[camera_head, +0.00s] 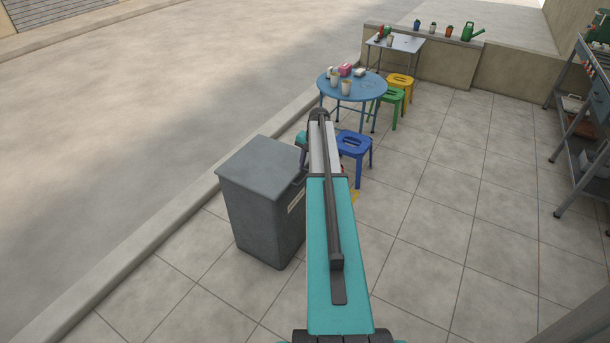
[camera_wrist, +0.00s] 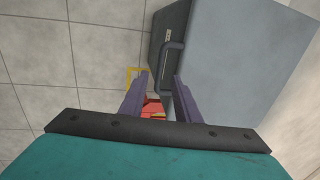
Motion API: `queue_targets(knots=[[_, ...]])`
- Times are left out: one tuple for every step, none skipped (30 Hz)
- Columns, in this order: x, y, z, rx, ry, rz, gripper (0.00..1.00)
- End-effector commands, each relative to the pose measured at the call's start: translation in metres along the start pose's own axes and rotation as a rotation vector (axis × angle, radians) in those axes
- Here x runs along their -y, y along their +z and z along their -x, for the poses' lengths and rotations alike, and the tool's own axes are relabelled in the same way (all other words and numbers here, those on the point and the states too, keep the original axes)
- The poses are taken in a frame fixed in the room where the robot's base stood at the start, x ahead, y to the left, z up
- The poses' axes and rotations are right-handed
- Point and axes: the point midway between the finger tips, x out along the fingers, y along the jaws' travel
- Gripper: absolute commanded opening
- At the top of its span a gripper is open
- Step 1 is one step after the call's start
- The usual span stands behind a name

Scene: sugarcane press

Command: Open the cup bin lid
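The grey cup bin (camera_head: 265,225) stands on the tiles beside the curb, its flat lid (camera_head: 262,167) shut. In the wrist view the lid (camera_wrist: 240,55) fills the right side, and a dark bar handle (camera_wrist: 163,70) shows at its edge. My gripper (camera_wrist: 161,80) is open, its two purple fingers apart. In that view the handle's lower part lies between the fingertips; I cannot tell whether either finger touches it.
A blue stool (camera_head: 355,148) and a round blue table (camera_head: 352,88) with cups stand beyond the bin. Red items (camera_wrist: 153,107) show between my fingers, lower down. A metal rack (camera_head: 585,120) stands at the right. Tiled floor to the right of my arm is clear.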

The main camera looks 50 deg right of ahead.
Motion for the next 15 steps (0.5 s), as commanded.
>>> queue_targets(knots=[[0.000, 0.000, -0.007, 0.002, 0.001, 0.000, 0.29], [0.000, 0.000, -0.011, 0.002, 0.001, 0.000, 0.29], [0.000, 0.000, -0.017, 0.002, 0.001, 0.000, 0.29], [0.000, 0.000, -0.021, 0.002, 0.001, 0.000, 0.29], [0.000, 0.000, -0.024, 0.001, 0.001, 0.000, 0.29], [0.000, 0.000, -0.028, 0.001, 0.000, 0.000, 0.29], [0.000, 0.000, -0.031, 0.001, 0.000, 0.000, 0.29], [0.000, 0.000, -0.034, 0.001, 0.000, 0.000, 0.29], [0.000, 0.000, -0.037, 0.001, 0.000, 0.000, 0.29], [0.000, 0.000, -0.039, 0.001, 0.000, 0.000, 0.29], [0.000, 0.000, -0.041, 0.001, 0.000, 0.000, 0.29], [0.000, 0.000, -0.043, 0.000, 0.000, 0.000, 0.29], [0.000, 0.000, -0.044, 0.000, 0.000, 0.000, 0.29], [0.000, 0.000, -0.045, 0.000, 0.000, 0.000, 0.29], [0.000, 0.000, -0.046, 0.000, 0.000, 0.000, 0.29]])
